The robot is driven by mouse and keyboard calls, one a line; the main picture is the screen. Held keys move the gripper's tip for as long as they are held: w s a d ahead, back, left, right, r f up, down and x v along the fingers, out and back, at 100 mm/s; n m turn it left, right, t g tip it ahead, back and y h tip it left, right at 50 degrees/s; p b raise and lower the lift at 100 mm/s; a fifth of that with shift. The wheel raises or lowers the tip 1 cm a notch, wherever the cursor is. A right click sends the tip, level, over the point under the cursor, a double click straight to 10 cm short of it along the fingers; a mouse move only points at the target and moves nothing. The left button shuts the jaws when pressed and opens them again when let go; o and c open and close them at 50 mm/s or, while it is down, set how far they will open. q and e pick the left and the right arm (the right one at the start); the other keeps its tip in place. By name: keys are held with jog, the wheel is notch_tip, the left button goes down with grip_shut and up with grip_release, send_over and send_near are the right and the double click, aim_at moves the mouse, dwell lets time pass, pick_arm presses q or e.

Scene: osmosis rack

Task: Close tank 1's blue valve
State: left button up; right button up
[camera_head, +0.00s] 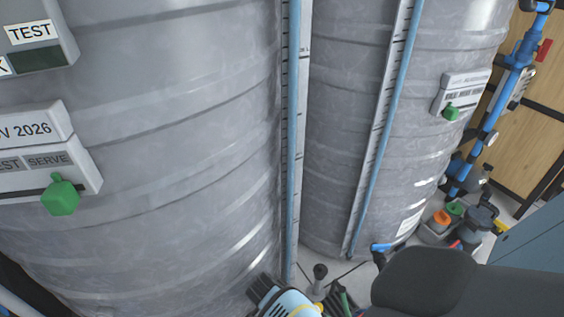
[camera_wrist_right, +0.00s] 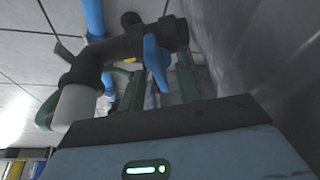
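The blue valve handle (camera_wrist_right: 156,62) shows in the right wrist view, hanging from a dark pipe fitting (camera_wrist_right: 112,52). My right gripper (camera_wrist_right: 160,85) has its two green-edged fingers on either side of the handle. They look apart, with gaps beside the handle; I cannot tell whether either finger touches it. In the head view, a large grey tank (camera_head: 180,130) fills the left and a second grey tank (camera_head: 345,130) stands to its right. No tank number is readable. The valve is not clearly visible in the head view. My left gripper is not in view.
Green sliders (camera_head: 61,196) on label boards are on the tank fronts. Pale blue vertical tubes (camera_head: 292,130) run beside scales. A blue pipe (camera_head: 490,110) and a bin of bottles are at the right.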

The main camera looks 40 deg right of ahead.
jog(key=shift+r, duration=0.1)
jog(key=p+v, duration=0.3)
jog(key=v, duration=0.3)
jog(key=shift+a+r, duration=0.2)
jog(key=shift+r, duration=0.15)
jog(key=shift+s+a+r, duration=0.1)
jog(key=shift+a+r, duration=0.1)
jog(key=shift+r, duration=0.2)
jog(key=shift+s+f, duration=0.1)
